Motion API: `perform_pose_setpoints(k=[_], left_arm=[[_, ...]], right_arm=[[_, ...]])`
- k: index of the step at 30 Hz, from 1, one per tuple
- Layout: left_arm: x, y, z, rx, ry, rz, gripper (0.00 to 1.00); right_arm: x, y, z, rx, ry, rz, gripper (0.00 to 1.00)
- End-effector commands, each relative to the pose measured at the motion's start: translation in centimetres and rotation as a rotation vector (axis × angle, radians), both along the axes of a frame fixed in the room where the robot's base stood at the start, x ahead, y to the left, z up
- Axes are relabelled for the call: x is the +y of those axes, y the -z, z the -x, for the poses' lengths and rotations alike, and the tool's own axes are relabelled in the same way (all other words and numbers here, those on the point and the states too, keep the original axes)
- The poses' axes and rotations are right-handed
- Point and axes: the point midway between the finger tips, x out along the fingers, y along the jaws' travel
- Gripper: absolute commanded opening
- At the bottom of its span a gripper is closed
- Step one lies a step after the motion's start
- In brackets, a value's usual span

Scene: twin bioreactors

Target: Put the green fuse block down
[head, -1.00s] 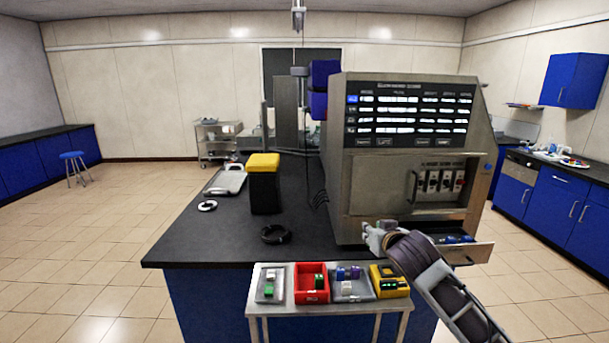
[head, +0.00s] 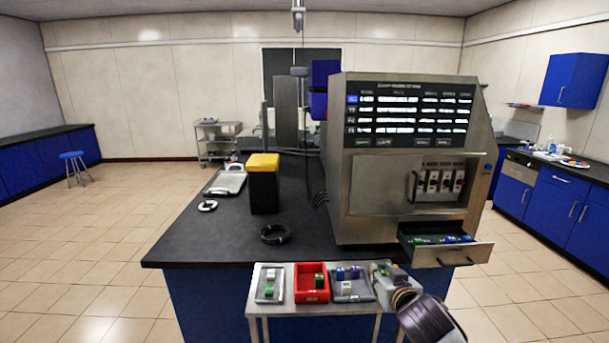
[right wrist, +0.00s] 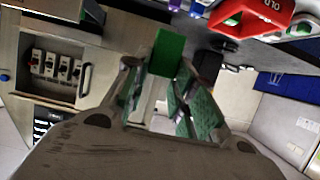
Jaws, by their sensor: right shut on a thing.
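My right gripper (head: 382,270) is over the right end of the small table in the head view. In the right wrist view my right gripper (right wrist: 163,80) is shut on the green fuse block (right wrist: 167,52), which sticks out past the fingertips. The block cannot be made out in the head view. The open drawer (head: 460,254) under the machine holds green and blue blocks. A red bin (head: 311,297) on the small table holds blocks; it also shows in the right wrist view (right wrist: 262,18), marked "OLD". My left gripper is not in view.
A grey tray (head: 270,297) and another grey tray (head: 352,297) with blocks flank the red bin. The machine (head: 400,190) stands on the dark bench (head: 190,246), with a black ring (head: 275,235) and a yellow-topped black container (head: 263,185).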

Motion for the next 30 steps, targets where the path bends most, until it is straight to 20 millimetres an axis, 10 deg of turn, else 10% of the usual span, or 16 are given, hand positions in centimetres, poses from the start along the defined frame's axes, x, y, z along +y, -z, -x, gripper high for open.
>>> perform_pose_setpoints(k=[30], left_arm=[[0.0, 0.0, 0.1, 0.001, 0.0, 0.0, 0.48]], right_arm=[[-0.9, 12.8, 7.4, 0.005, 0.021, -0.001, 0.03]])
